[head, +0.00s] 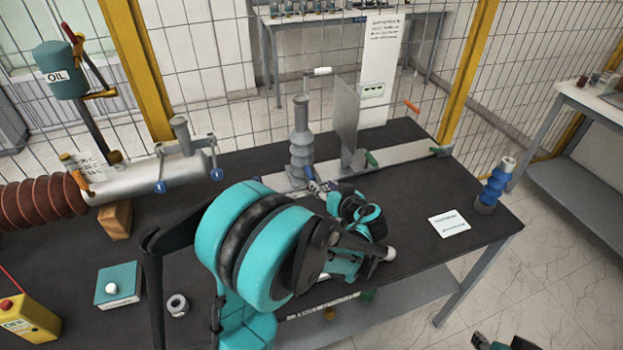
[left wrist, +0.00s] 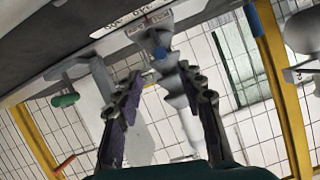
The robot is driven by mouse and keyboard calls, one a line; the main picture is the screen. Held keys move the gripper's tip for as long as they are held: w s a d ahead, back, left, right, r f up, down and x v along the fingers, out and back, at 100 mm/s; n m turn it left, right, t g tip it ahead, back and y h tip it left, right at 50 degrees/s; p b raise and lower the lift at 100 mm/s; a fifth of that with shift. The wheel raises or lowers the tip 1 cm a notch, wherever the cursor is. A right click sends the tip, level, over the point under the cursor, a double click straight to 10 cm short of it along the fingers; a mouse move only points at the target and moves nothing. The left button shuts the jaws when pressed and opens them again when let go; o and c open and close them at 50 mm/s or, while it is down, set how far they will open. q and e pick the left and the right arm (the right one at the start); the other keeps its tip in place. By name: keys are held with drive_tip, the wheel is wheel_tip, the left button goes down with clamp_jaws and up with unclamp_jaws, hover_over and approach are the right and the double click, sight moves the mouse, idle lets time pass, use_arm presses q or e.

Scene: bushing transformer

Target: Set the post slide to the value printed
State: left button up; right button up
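A grey ribbed post (head: 301,142) stands upright on the pale slide rail (head: 405,153) at the back of the dark table. A flat grey plate (head: 346,115) stands on the rail to its right. My left gripper (head: 318,188) is in front of the post's foot, partly hidden by my arm. In the left wrist view its fingers (left wrist: 162,112) are spread apart. The ribbed post (left wrist: 172,82) and a blue knob (left wrist: 160,53) show in the gap, with no clear contact. A printed label (left wrist: 150,20) there is too small to read. A dark and teal part, probably my right gripper (head: 505,343), is cut off.
A white card (head: 449,223) with unreadable print and a blue insulator (head: 492,187) are at the right. A grey cylinder (head: 160,178) with a brown bellows lies at the left. Wire mesh fencing stands behind.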

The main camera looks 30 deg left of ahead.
sight(313, 178)
use_arm(q)
drive_tip(key=b+x, duration=0.2)
drive_tip(key=x, duration=0.4)
drive_tip(key=shift+w+a+f, duration=0.15)
drive_tip(key=shift+w+a, duration=0.05)
drive_tip(key=shift+a, duration=0.1)
drive_tip(key=shift+w+a+f, duration=0.15)
drive_tip(key=shift+w+a, duration=0.25)
drive_tip(key=shift+a, duration=0.15)
clamp_jaws()
